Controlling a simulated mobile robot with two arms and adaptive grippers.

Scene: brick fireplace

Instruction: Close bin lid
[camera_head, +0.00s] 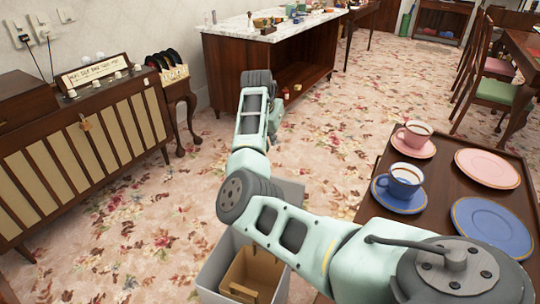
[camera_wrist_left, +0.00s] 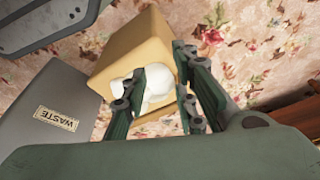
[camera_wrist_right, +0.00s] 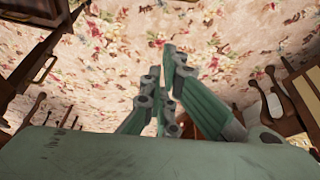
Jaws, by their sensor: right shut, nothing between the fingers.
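A grey bin (camera_head: 218,268) stands on the floor at the bottom of the head view, its top open, with a tan box (camera_head: 262,268) inside. My left gripper (camera_wrist_left: 155,78) is open above these, with nothing held. My right gripper (camera_wrist_right: 162,72) is shut and empty, over the carpet.
A dark tray table (camera_head: 440,165) with cups and plates stands at the right, close to my right arm. A radio cabinet (camera_head: 90,150) stands at the left and a marble-topped counter (camera_head: 265,55) at the back. Patterned carpet (camera_head: 335,135) lies free between them.

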